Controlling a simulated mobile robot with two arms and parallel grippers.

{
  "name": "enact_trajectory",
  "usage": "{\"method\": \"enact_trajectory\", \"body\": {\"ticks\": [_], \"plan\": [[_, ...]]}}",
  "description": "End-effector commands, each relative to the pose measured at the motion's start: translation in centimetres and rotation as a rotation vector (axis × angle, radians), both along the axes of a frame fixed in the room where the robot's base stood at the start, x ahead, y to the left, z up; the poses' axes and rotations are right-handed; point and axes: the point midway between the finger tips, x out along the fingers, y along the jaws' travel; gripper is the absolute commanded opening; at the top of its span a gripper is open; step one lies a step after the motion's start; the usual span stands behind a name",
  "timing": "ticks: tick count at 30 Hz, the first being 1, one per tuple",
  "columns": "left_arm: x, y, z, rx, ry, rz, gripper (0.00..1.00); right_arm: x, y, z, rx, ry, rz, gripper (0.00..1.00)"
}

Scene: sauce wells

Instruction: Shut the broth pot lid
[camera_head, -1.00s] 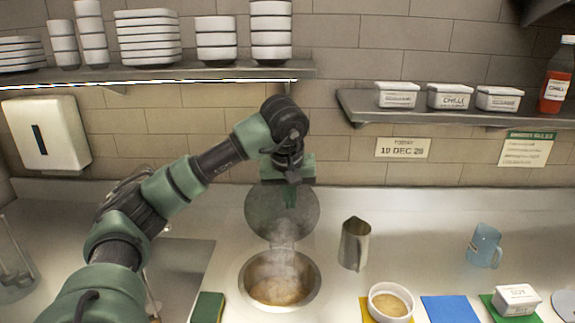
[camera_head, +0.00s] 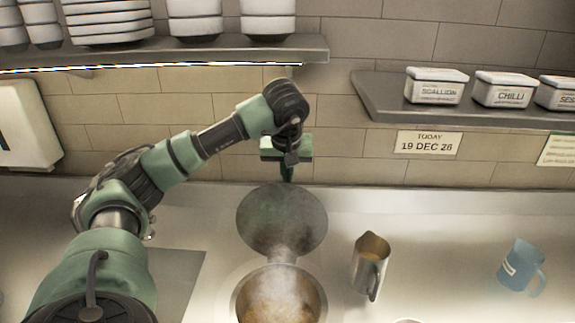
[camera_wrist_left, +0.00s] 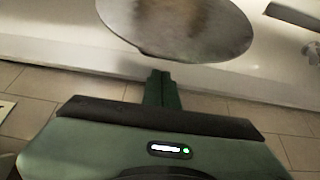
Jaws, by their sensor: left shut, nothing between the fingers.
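The broth pot (camera_head: 281,300) is a round well sunk in the counter, with brown broth in it and steam rising. Its round metal lid (camera_head: 282,222) stands open, tilted up at the back of the well. My left gripper (camera_head: 287,175) is shut and empty, at the top edge of the lid and partly behind it. In the left wrist view the shut fingers (camera_wrist_left: 161,85) point at the lid (camera_wrist_left: 185,25), just short of its edge; I cannot tell whether they touch. My right gripper is in no view.
A metal jug (camera_head: 370,265) and a blue mug (camera_head: 521,268) stand on the counter to the right. Above are a shelf with stacked white dishes (camera_head: 196,22) and a shelf with labelled tubs (camera_head: 436,87). The tiled wall is close behind the lid.

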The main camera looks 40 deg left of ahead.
Motion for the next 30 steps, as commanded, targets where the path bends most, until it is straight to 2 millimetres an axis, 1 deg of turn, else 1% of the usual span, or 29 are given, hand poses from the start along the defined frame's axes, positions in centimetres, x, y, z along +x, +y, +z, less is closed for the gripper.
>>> {"method": "enact_trajectory", "body": {"ticks": [1, 6, 9, 12, 25, 30], "plan": [[0.2, 0.3, -0.9, 0.0, 0.006, 0.001, 0.0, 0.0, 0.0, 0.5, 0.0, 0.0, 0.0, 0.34], [1.1, 1.0, -3.3, -0.001, 0.003, -0.001, 0.0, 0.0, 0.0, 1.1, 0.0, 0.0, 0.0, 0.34], [1.5, 1.3, -4.3, -0.001, 0.002, 0.0, 0.0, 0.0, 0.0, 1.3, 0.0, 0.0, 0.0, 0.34], [1.6, 1.4, -4.9, 0.0, 0.001, -0.001, 0.0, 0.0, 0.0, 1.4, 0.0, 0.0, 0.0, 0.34], [1.7, 1.6, -5.2, 0.001, -0.002, -0.001, 0.0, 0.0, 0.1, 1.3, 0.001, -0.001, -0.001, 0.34], [1.7, 2.6, -5.2, 0.017, -0.022, 0.001, 0.0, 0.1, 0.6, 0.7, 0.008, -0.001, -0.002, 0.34]]}}
